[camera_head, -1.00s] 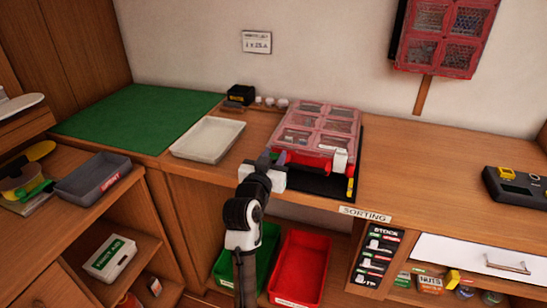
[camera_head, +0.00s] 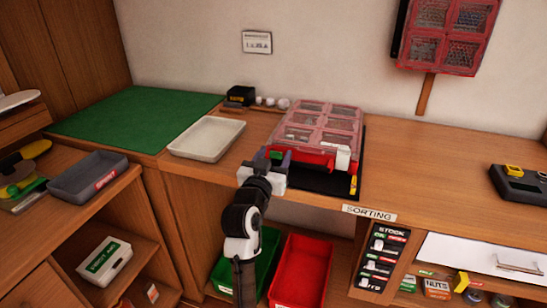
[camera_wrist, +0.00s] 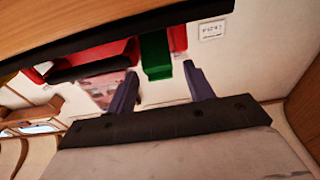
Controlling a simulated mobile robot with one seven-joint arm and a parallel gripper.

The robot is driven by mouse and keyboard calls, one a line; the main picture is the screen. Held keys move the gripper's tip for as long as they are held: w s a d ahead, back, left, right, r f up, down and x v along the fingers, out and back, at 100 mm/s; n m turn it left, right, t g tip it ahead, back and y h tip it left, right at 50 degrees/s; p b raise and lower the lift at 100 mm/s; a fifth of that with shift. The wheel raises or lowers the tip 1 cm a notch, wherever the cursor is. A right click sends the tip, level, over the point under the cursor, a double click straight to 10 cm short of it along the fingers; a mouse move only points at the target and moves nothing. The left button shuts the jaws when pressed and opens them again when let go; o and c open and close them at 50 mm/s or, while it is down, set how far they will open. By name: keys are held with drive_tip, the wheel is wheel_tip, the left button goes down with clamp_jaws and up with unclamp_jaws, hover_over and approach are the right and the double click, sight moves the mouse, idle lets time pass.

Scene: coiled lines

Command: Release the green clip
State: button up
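The green clip (camera_head: 277,155) is on the front left of a red organizer case (camera_head: 329,156) with a clear reddish lid. In the wrist view the green clip (camera_wrist: 155,52) shows just ahead of my fingertips, between their lines, with part of the red case (camera_wrist: 104,53) beside it. My gripper (camera_head: 275,158) is at the case's front left, by the clip. Its two fingers (camera_wrist: 160,72) are apart with nothing held between them. I cannot tell whether a finger touches the clip. A white clip (camera_head: 342,157) is at the case's front right.
The case stands on a black mat (camera_head: 320,182) on the wooden bench. A white tray (camera_head: 207,137) and a green mat (camera_head: 140,119) lie to the left. Green and red bins (camera_head: 300,270) are below the bench. The bench right of the case is mostly clear.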

drive_tip(key=b+v, duration=0.3)
drive_tip(key=v, duration=1)
drive_tip(key=shift+s, duration=0.35)
drive_tip(key=shift+a+f, duration=0.1)
drive_tip(key=shift+a, duration=0.05)
